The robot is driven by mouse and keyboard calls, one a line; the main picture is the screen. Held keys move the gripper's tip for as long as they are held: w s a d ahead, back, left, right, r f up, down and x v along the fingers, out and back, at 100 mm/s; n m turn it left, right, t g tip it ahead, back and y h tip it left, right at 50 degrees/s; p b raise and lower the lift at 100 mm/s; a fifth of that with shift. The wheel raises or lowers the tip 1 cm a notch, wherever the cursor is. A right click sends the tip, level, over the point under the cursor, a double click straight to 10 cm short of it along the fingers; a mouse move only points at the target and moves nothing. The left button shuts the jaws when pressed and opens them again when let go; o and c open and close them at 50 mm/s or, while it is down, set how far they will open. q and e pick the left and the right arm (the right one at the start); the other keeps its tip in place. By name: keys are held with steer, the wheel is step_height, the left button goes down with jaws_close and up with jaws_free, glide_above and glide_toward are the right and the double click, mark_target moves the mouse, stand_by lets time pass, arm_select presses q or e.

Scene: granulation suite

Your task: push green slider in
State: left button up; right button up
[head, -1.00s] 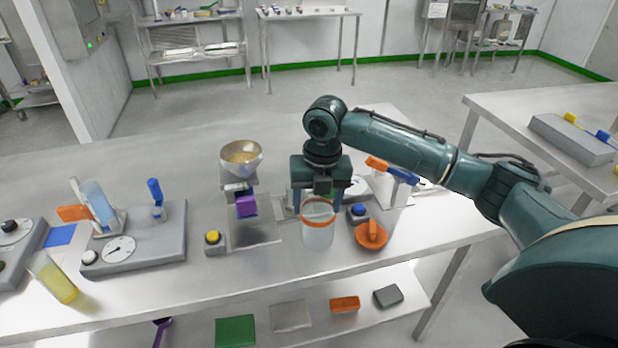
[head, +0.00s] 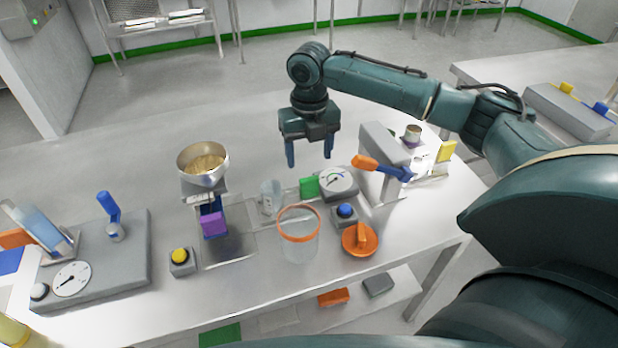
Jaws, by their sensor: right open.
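The green slider (head: 309,187) is a small green block on the bench, beside the left edge of a round dial gauge (head: 338,183). My right gripper (head: 309,161) is open and empty, its two blue fingers pointing down. In the picture it is just above and behind the green slider, with a visible gap between them. The slider's lower part and track are too small to make out clearly. My left gripper is out of view.
A clear orange-rimmed container (head: 298,240) stands in front of the slider, with a small clear cup (head: 271,197) to its left. A hopper (head: 203,163) stands left.

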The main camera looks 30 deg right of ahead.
mark_target(309, 178)
step_height(309, 178, down, 8)
steer(key=shift+r, duration=0.15)
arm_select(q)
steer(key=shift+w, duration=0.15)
arm_select(e)
steer(key=shift+f, duration=0.55)
steer(key=shift+c, duration=0.5)
